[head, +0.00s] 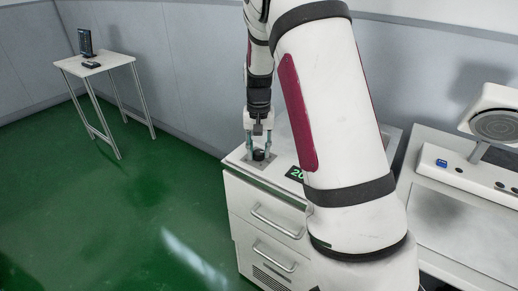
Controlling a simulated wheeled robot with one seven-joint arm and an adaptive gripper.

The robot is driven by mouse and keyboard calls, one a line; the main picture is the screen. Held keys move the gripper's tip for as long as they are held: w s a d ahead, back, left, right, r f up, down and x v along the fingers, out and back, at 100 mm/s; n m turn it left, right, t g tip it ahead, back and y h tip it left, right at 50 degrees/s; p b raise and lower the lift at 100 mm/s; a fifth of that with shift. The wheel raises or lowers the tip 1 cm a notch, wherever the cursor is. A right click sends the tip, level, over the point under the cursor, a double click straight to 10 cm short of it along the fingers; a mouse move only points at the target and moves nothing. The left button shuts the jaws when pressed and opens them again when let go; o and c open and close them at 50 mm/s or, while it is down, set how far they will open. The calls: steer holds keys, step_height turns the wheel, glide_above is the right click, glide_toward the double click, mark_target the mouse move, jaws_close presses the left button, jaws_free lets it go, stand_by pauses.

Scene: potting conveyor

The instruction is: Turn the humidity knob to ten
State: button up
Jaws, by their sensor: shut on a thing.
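A small black knob (259,155) sits on a grey plate at the left corner of a white cabinet top (236,158). My gripper (259,150) points straight down over it with one finger on each side, shut on the knob. A dark display (295,174) with green digits lies on the cabinet top to the right of the knob. Its visible digits look like "20", and my arm hides its right part. The knob's pointer and any scale marks are too small to make out.
My arm covers much of the cabinet top. Drawers with handles (275,222) are on the cabinet front. At right, a bench (437,205) carries a device with a round head (497,125). A small table (120,60) with dark items stands at the far left. Green floor between is clear.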

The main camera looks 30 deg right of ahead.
mark_target(259, 152)
steer(key=m+p, duration=0.1)
steer(key=m, duration=0.5)
steer(key=shift+m, duration=0.4)
stand_by(0.3)
steer(key=o, duration=1.2)
steer(key=shift+c, duration=0.2)
steer(key=shift+r, duration=0.1)
step_height(259, 152, up, 12)
